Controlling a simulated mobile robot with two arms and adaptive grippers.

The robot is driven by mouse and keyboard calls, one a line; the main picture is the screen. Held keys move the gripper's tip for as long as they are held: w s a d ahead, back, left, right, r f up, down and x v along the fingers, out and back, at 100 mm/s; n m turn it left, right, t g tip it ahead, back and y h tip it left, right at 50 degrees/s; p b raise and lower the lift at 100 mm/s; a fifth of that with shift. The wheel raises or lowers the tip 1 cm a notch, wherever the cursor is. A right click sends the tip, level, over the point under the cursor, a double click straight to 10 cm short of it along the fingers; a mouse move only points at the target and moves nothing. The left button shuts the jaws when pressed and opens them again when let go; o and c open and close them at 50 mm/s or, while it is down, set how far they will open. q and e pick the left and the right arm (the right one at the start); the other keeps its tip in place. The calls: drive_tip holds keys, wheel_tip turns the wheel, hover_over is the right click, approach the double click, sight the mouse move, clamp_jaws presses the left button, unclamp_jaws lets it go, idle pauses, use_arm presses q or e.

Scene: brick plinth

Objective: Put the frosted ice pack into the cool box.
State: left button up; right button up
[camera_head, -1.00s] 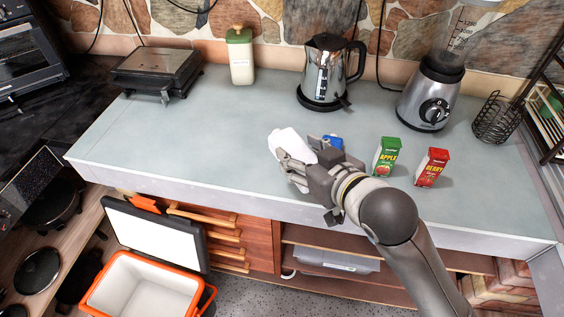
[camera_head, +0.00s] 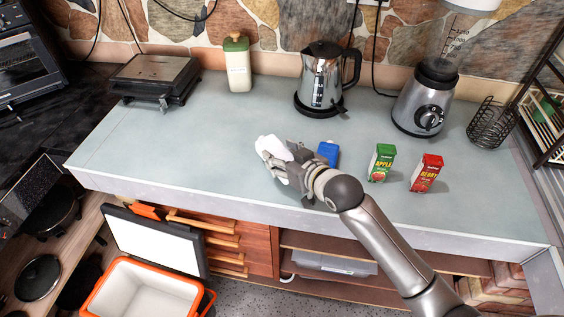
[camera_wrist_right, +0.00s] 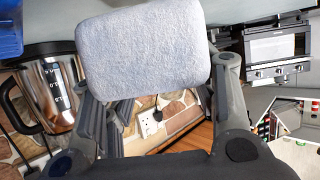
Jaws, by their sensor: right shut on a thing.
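The frosted ice pack (camera_head: 271,147) is a pale, whitish block with rounded corners. My right gripper (camera_head: 282,164) is shut on it over the front part of the counter. In the right wrist view the ice pack (camera_wrist_right: 143,45) spans the gap between the two fingers (camera_wrist_right: 158,85), its frosty flat face towards the camera. The cool box (camera_head: 142,285) is orange with a white inside and stands on the floor at the lower left. Its lid (camera_head: 155,243) is open. The box looks empty where I can see in. My left gripper is not in view.
A blue object (camera_head: 328,152) stands just right of the gripper. Apple (camera_head: 381,163) and berry (camera_head: 426,173) cartons stand further right. A kettle (camera_head: 322,80), a bottle (camera_head: 238,65), a grill (camera_head: 155,77) and a blender (camera_head: 425,100) line the back. The counter's left front is clear.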

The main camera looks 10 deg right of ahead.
drive_tip(key=shift+w+f, duration=0.6)
drive_tip(key=shift+f+p, duration=0.5)
drive_tip(key=shift+f, duration=1.05)
drive_tip(key=shift+f, duration=0.2)
drive_tip(key=o, duration=1.3)
drive_tip(key=shift+c, duration=0.2)
